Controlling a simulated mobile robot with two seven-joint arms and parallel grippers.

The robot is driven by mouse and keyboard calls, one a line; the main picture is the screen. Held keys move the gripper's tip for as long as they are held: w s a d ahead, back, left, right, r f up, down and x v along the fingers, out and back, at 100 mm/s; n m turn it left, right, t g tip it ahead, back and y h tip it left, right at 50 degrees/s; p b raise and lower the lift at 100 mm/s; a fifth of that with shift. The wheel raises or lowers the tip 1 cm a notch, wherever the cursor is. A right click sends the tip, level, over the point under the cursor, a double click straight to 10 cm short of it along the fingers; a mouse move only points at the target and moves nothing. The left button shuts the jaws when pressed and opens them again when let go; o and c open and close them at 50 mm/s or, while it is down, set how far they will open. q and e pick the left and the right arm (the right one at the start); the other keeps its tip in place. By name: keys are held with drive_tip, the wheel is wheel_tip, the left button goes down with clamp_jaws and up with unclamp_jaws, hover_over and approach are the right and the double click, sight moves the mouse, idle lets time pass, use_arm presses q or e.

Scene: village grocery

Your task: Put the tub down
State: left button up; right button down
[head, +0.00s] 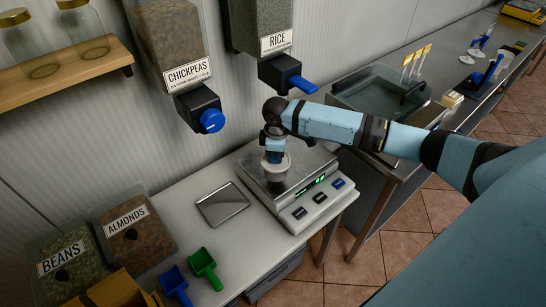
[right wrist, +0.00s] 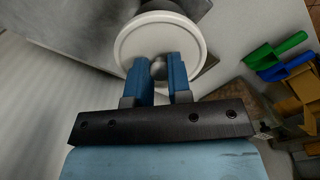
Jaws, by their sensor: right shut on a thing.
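The white tub (head: 275,168) is at the steel scale's pan, under my right gripper (head: 274,155) in the head view. In the right wrist view, the tub's round white lid (right wrist: 128,45) fills the upper middle, and the blue fingers of my right gripper (right wrist: 164,70) are shut on the small knob in the lid's centre. The scale (head: 310,163) stands on the counter with a lit green display. Whether the tub's base touches the pan is hard to tell. My left gripper is not in view.
The chickpeas dispenser (head: 175,50) and rice dispenser (head: 262,30) hang on the wall above. A small metal tray (head: 222,204) lies left of the scale. Green (head: 204,266) and blue (head: 174,283) scoops and the beans (head: 68,262) and almonds (head: 133,235) bins stand front left.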

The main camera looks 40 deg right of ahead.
drive_tip(key=shift+w, duration=0.75)
wheel_tip(320, 180, down, 4)
drive_tip(key=shift+r+p, duration=0.25)
drive_tip(key=shift+p, duration=0.2)
drive_tip(key=c, duration=1.1)
unclamp_jaws()
drive_tip(key=shift+f, duration=0.15)
drive_tip(key=shift+o, duration=0.2)
